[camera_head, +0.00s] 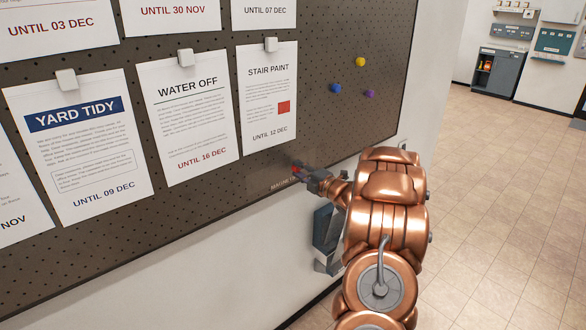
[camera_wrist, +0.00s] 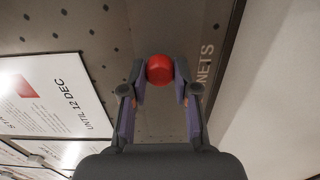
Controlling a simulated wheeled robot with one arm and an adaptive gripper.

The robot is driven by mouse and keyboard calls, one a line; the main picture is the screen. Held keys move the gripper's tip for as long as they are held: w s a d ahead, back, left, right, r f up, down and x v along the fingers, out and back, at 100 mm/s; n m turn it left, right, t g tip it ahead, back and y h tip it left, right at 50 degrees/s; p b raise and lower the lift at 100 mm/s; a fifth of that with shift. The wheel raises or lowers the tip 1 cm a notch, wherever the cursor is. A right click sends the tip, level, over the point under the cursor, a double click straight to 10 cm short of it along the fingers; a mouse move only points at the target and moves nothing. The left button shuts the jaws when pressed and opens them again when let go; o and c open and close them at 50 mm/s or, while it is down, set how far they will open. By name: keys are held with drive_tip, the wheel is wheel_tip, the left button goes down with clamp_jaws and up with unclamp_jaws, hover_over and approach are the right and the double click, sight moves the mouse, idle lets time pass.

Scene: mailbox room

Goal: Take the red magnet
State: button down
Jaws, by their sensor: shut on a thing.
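The red magnet (camera_wrist: 159,70) is round and sits between my two fingertips in the wrist view, with the dark board behind it. In the head view the red magnet (camera_head: 296,169) shows as a small red spot at the board's lower right, partly hidden by my gripper (camera_head: 301,174). My gripper also shows in the wrist view (camera_wrist: 159,75), shut on the magnet from both sides. I cannot tell whether the magnet still touches the board.
The perforated board (camera_head: 330,40) carries several notices, such as the "STAIR PAINT" sheet (camera_head: 268,95) left of my gripper. Yellow (camera_head: 361,62), blue (camera_head: 336,88) and purple (camera_head: 370,93) magnets sit above right. A dark box (camera_head: 326,235) is below the board. Open floor (camera_head: 480,190) lies right.

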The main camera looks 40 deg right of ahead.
drive_tip(key=shift+s+b, duration=0.45)
drive_tip(key=shift+s, duration=0.4)
drive_tip(key=shift+s, duration=0.1)
drive_tip(key=shift+s+f+b, duration=0.1)
drive_tip(key=shift+s+b, duration=0.75)
drive_tip(key=shift+s, duration=0.45)
drive_tip(key=b, duration=0.2)
approach(299, 170)
drive_tip(key=shift+w+a+r, duration=0.1)
drive_tip(key=shift+w+r, duration=0.1)
drive_tip(key=shift+w, duration=0.05)
